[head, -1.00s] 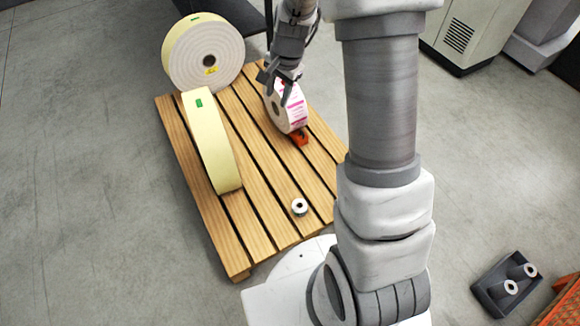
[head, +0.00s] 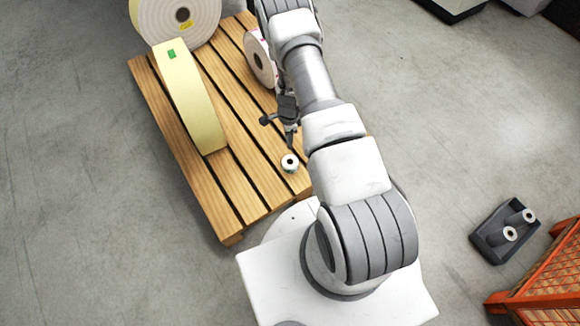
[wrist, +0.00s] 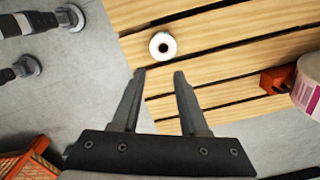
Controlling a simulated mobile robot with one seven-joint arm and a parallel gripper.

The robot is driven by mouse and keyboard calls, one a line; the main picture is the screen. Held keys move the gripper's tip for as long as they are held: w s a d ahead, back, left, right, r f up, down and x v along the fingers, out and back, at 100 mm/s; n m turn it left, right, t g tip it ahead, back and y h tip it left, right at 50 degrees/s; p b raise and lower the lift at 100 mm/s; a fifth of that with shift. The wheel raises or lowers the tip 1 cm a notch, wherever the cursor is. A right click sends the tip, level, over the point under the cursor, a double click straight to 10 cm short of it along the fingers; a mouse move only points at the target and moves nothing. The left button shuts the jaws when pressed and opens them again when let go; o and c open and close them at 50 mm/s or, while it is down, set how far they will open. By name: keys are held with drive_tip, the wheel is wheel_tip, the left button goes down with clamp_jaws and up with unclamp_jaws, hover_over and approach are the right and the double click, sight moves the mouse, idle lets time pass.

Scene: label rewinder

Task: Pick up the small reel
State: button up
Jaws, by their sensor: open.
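The small reel (head: 290,162) is a white ring with a dark hole, lying near the front right edge of the wooden pallet (head: 243,205). In the wrist view the small reel (wrist: 162,45) lies beyond the fingertips, nearly in line with the gap between them. My gripper (wrist: 159,74) is open with nothing between its fingers. In the head view my gripper (head: 291,140) hangs close above and behind the small reel, partly hidden by my arm.
A large yellow roll (head: 188,95) stands on the pallet's left, another large roll (head: 180,18) at the back. A label roll (head: 259,58) is partly behind my arm. A dark tray (head: 490,243) with small reels and an orange crate (head: 545,293) are at right.

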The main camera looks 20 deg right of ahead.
drive_tip(key=b, duration=0.5)
hover_over(291, 166)
drive_tip(key=shift+m, duration=0.3)
drive_tip(key=f, duration=1.4)
drive_tip(key=shift+s+a+f, duration=0.15)
drive_tip(key=shift+s, duration=0.1)
drive_tip(key=shift+w+f+b, duration=0.15)
drive_tip(key=shift+f+b, duration=1.3)
drive_tip(key=shift+f, duration=1.8)
clamp_jaws()
drive_tip(key=shift+r, duration=0.1)
